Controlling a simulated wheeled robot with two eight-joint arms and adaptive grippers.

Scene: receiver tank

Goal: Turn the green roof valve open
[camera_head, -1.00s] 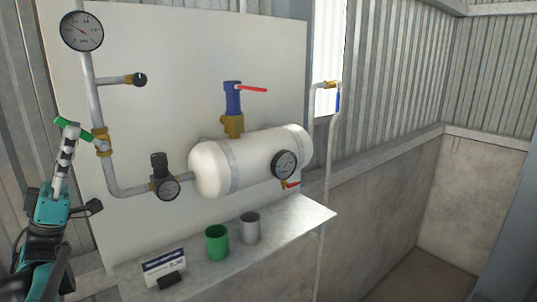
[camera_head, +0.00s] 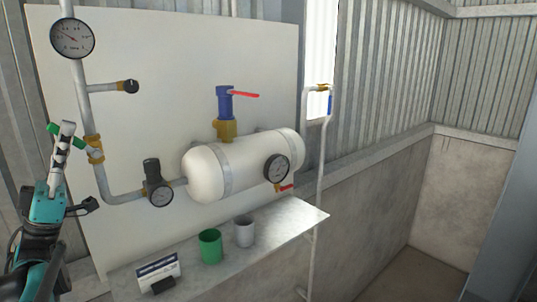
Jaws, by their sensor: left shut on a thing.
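The green valve lever (camera_head: 52,129) sits on a brass valve body (camera_head: 95,150) in the vertical grey pipe at the left of the head view. It slants from the valve up to the left. My left gripper (camera_head: 66,130) comes up from below and is shut on the lever near its outer end. Its fingers hide the middle part of the lever; the tip shows to their left. My right gripper is not in view.
A white tank (camera_head: 210,180) hangs on the pale panel, with a blue-and-brass valve (camera_head: 226,105) and red lever above. A gauge (camera_head: 72,38) tops the left pipe. The shelf (camera_head: 290,225) below holds a green cup (camera_head: 210,246), a grey cup (camera_head: 244,232) and a label stand (camera_head: 158,272).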

